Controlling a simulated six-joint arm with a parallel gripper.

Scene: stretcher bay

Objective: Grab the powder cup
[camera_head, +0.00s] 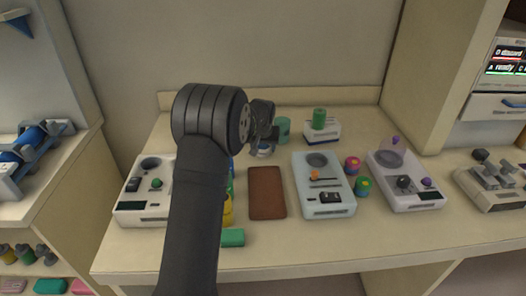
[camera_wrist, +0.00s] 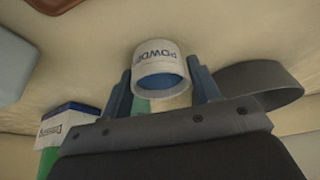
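The powder cup is a small white cup with a blue inside and dark lettering that reads "POWDE" in the wrist view (camera_wrist: 161,52). In the head view the cup (camera_head: 265,153) shows only partly, below my gripper (camera_head: 268,128) at the back of the bench. In the wrist view the two blue fingers of my gripper (camera_wrist: 162,86) stand apart, one on each side of the cup. Whether either finger touches the cup is not clear. The cup appears to stand on the bench.
A teal cup (camera_head: 283,127) stands close behind, and a white box with a green top (camera_head: 320,121) stands to the right. A brown mat (camera_head: 267,190) and a pale device (camera_head: 323,190) lie nearer the front. A grey strap-like loop (camera_wrist: 282,80) is beside the right finger.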

